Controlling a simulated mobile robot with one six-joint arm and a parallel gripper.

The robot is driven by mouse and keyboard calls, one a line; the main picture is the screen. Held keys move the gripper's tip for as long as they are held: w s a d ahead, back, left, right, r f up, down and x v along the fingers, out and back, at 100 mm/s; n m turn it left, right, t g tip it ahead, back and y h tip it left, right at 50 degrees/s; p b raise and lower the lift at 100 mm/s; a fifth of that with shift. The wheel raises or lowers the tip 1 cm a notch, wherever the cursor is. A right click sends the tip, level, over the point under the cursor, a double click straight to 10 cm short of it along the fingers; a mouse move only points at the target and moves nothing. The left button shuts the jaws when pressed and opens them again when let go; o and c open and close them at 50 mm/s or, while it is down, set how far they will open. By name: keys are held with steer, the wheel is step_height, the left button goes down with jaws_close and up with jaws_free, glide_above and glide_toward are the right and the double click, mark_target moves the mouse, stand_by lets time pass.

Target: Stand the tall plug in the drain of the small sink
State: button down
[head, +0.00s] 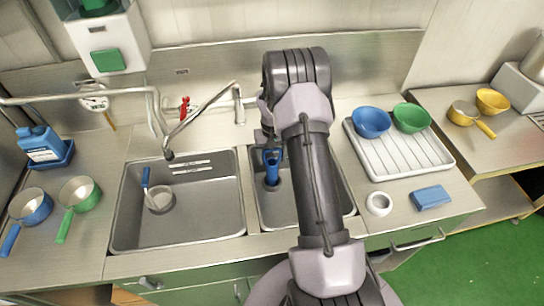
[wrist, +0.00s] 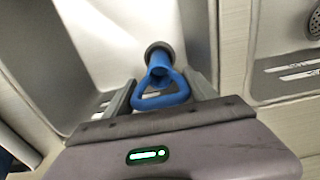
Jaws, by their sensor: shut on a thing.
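The tall blue plug (head: 272,167) is upright, or nearly so, inside the small sink (head: 255,200) on the right. My gripper (head: 271,150) is over the back left part of that sink and is shut on the plug's upper part. In the wrist view, the plug's loop handle (wrist: 162,101) lies between the fingers of my gripper (wrist: 160,93). My arm hides part of the small sink.
The large sink (head: 215,215) on the left holds a small pan with a blue handle (head: 160,200). The tap (head: 200,108) reaches over it. A white drainer (head: 420,160) with blue and green bowls stands right, with a white ring (head: 379,203) and blue sponge (head: 431,197) in front.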

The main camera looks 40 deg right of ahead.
steer(key=shift+f, duration=0.2)
steer(key=shift+c, duration=1)
jaws_free()
step_height(320, 180, up, 18)
steer(key=p, duration=0.3)
steer(key=shift+f+p, duration=0.25)
steer(key=shift+p, duration=0.05)
